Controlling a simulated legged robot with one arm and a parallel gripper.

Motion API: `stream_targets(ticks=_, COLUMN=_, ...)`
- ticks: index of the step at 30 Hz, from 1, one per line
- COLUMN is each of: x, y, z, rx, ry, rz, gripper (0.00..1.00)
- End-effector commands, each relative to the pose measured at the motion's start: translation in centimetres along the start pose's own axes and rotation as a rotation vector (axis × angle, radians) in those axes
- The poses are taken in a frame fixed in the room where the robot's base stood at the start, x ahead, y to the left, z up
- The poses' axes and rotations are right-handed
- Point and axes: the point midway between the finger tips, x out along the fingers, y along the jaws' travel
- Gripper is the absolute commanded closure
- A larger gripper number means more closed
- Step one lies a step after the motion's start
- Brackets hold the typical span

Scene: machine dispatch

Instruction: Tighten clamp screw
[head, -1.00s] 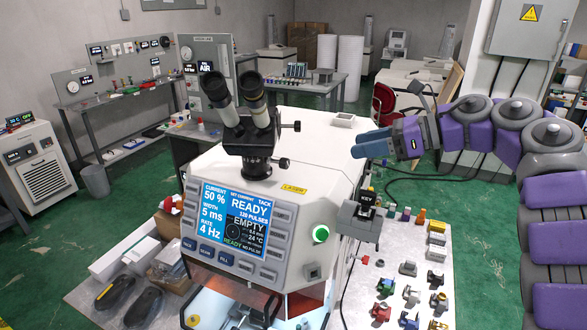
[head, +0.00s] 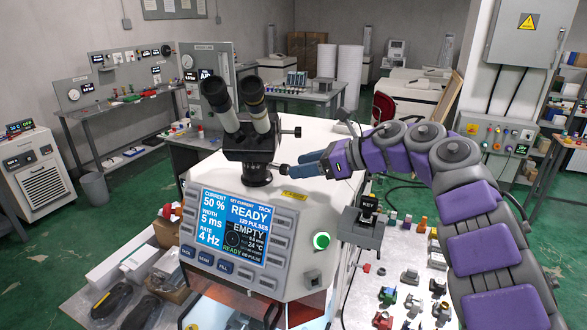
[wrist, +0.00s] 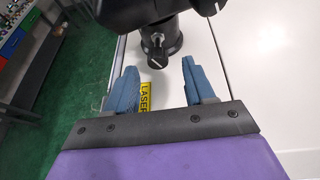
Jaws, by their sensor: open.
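The clamp screw (wrist: 157,52) is a small dark knob with a pale slot line, sticking out from the round collar under the microscope. In the wrist view it lies ahead of my gripper (wrist: 160,78), roughly midway across the gap between the blue fingers and a little beyond their tips. My gripper is open and holds nothing. In the head view the screw (head: 284,168) shows at the right of the microscope base, close to the blue fingertips (head: 298,164). I cannot tell there whether they touch it.
The microscope (head: 250,145) stands on the white laser machine (head: 320,205). A yellow LASER label (wrist: 146,98) lies below the fingers. A second black knob (head: 291,132) sits higher on the microscope. A key box (head: 362,225) and several small parts stand at the right.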

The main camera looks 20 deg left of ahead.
Motion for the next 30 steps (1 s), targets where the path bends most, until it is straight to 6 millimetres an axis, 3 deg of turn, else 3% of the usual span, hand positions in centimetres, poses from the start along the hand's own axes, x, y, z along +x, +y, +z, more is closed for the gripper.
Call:
stream_targets(ticks=6, x=2.6, y=0.1, z=0.1, rx=-0.002, ry=0.000, rz=0.003, gripper=0.46)
stream_targets(ticks=18, x=3.2, y=0.0, z=0.0, rx=-0.001, ry=0.000, rz=0.000, gripper=0.46)
stream_targets(ticks=30, x=3.2, y=0.0, z=0.0, rx=0.000, ry=-0.001, rz=-0.001, gripper=0.85)
